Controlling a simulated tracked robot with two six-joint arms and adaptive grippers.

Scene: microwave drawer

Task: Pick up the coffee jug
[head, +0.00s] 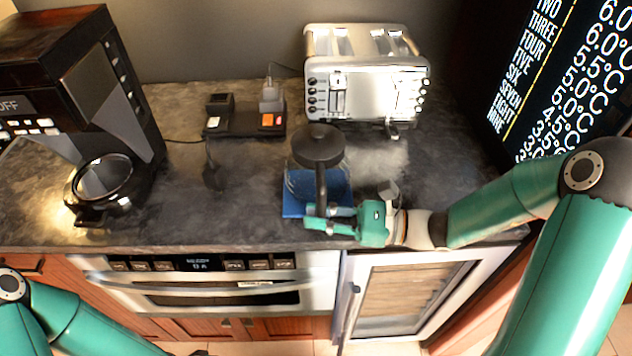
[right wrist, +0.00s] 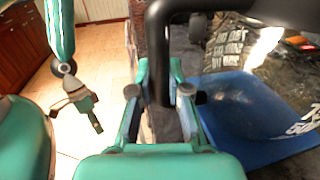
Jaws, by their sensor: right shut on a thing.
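The coffee jug (head: 317,146) is clear glass with a black lid and a black handle. It stands upright over a small blue mat (head: 292,208) near the counter's front edge. I cannot tell whether its base touches the mat. My right gripper (head: 318,217) is shut on the jug's handle, which faces the front. In the right wrist view the black handle (right wrist: 160,60) passes down between the two fingers (right wrist: 160,105).
A black coffee machine (head: 50,75) with a round plate stands at the left. A silver toaster (head: 365,75) stands behind the jug, near a power strip (head: 243,122). Below the counter are a drawer microwave (head: 220,290) and a glass-door cooler (head: 400,295).

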